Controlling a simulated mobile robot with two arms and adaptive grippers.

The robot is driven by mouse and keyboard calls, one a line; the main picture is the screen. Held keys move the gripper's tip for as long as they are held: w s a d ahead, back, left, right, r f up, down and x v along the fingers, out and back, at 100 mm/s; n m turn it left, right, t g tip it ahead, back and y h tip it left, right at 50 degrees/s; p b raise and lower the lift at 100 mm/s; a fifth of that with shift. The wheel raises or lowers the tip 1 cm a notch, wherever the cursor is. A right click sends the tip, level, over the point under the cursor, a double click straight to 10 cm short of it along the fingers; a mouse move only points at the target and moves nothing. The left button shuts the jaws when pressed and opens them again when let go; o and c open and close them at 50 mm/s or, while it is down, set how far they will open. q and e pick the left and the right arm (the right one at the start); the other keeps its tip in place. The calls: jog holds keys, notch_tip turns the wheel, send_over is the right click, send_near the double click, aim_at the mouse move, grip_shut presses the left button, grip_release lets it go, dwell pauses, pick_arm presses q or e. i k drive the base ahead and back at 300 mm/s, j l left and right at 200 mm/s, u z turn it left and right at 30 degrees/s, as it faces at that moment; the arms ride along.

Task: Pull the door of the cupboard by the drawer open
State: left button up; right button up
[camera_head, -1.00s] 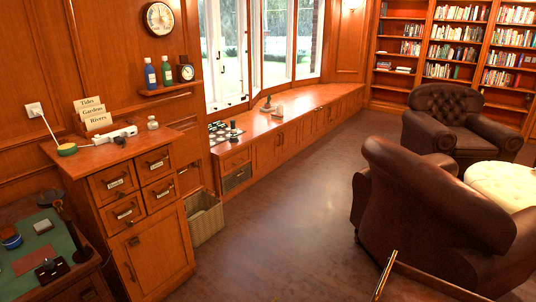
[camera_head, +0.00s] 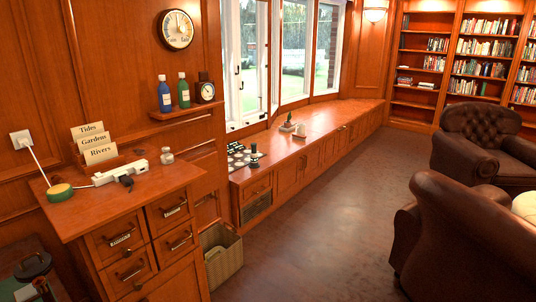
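The low wooden window bench (camera_head: 318,118) has a drawer (camera_head: 257,188) at its near end, above a dark grille (camera_head: 257,207). A cupboard door (camera_head: 287,180) is set in the bench front beside that drawer and looks shut. More shut doors (camera_head: 344,135) run on along the bench. Nearer, a wooden cabinet has several labelled drawers (camera_head: 128,270) with dark handles, all shut. The top of a panel (camera_head: 185,287) shows under these drawers, cut off by the bottom edge. Neither of my grippers is in view.
A woven basket (camera_head: 222,258) stands on the floor between cabinet and bench. A brown armchair (camera_head: 468,240) is at the right, another (camera_head: 482,145) behind it. The floor (camera_head: 325,225) between bench and armchairs is clear. A dark lamp (camera_head: 35,268) is at lower left.

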aim_at(286, 178)
jog(key=i+j+z, duration=0.1)
jog(key=i, duration=0.3)
jog(key=i+j+z, duration=0.1)
jog(key=i, duration=0.3)
jog(key=i+j+z, duration=0.1)
jog(key=i, duration=0.25)
